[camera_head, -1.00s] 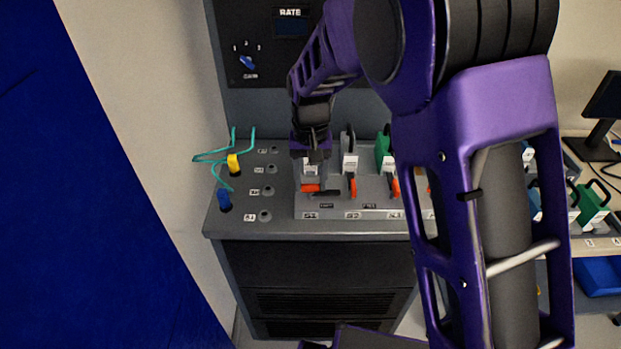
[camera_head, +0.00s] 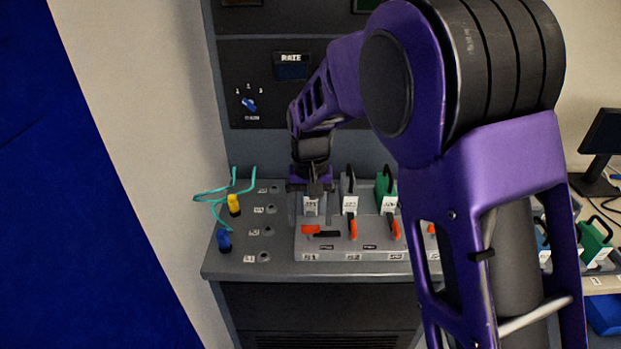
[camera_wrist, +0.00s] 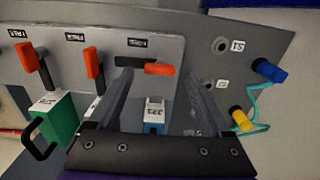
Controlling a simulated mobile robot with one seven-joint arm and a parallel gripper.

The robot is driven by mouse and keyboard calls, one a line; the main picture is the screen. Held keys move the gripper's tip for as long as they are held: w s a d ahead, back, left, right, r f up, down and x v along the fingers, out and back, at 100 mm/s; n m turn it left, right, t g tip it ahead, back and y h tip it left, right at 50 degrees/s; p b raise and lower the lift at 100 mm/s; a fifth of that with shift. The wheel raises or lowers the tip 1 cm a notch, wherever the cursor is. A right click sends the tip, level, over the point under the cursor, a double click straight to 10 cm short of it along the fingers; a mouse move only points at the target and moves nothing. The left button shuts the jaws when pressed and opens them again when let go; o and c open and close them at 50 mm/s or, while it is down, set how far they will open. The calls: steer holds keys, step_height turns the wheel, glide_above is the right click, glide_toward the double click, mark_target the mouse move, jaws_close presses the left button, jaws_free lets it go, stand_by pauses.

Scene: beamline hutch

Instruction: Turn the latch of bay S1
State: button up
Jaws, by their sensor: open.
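The latch of bay S1 (camera_head: 311,230) is an orange-red handle lying sideways, pointing left from its black pivot piece. In the wrist view the same latch (camera_wrist: 158,69) lies sideways near the top, between and just beyond my fingertips. A module with a white label (camera_head: 311,208) stands in bay S1 behind the latch; its white and blue end (camera_wrist: 154,116) shows between my fingers in the wrist view. My gripper (camera_head: 312,190) is open, pointing down above this module. It appears empty and apart from the latch.
The S2 latch (camera_head: 353,228) and another orange latch (camera_head: 395,229) stand upright to the right. A black-handled module (camera_head: 349,190) and a green module (camera_head: 385,190) stand close beside my gripper. Blue (camera_head: 224,240) and yellow (camera_head: 234,205) plugs with teal cables are at left.

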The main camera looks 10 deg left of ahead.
mark_target(311, 226)
step_height(311, 226, up, 16)
steer(key=shift+f+p, duration=0.2)
steer(key=shift+p, duration=0.2)
steer(key=shift+d, duration=0.1)
